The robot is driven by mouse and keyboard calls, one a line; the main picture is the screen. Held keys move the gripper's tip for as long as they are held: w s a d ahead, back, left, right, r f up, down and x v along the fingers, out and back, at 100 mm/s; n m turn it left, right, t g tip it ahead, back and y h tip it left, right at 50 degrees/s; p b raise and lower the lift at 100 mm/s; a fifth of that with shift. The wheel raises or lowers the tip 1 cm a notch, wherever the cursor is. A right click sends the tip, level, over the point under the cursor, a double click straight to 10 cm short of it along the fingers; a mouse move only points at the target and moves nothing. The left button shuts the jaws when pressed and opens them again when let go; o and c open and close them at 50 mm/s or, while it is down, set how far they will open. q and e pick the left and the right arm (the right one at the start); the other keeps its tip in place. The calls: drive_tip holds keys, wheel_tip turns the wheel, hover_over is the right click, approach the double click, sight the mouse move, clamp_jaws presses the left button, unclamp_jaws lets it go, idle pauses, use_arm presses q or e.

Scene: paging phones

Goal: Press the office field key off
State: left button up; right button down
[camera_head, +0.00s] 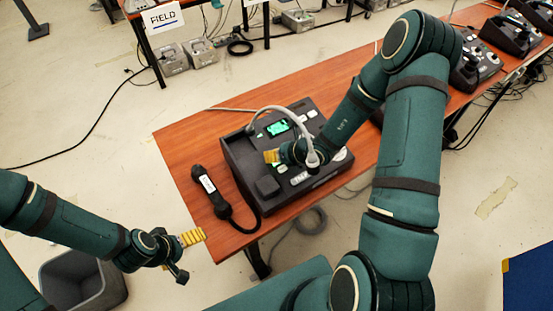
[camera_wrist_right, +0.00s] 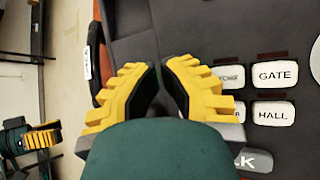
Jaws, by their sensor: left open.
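A dark desk phone (camera_head: 258,185) with a lit green screen (camera_head: 277,128) sits on the wooden table. My right gripper (camera_head: 272,156) is over its key area, with its yellow fingers brought together and nothing between them. The right wrist view shows the shut fingertips (camera_wrist_right: 161,66) over the dark casing, left of the white keys. The GATE key (camera_wrist_right: 275,76) and HALL key (camera_wrist_right: 273,113) are readable; two keys beside them are partly hidden by a finger. I cannot make out a FIELD key. My left gripper (camera_head: 190,238) is open and empty near the table's left front corner.
The handset (camera_head: 209,194) lies left of the phone, on its cord. A grey curved arm (camera_head: 285,110) arches over the phone. More phones stand at the table's far right. A FIELD sign (camera_head: 162,17) hangs on a back table. A grey bin (camera_head: 85,280) stands at lower left.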

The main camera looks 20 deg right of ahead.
sight(276, 168)
drive_tip(key=shift+w+f, duration=0.1)
drive_tip(key=shift+f, duration=0.25)
drive_tip(key=shift+r, duration=0.45)
wheel_tip(276, 168, up, 6)
drive_tip(key=s+p, duration=0.1)
drive_tip(key=p, duration=0.3)
drive_tip(key=shift+s, duration=0.4)
drive_tip(key=shift+d+f, duration=0.1)
idle(0.4)
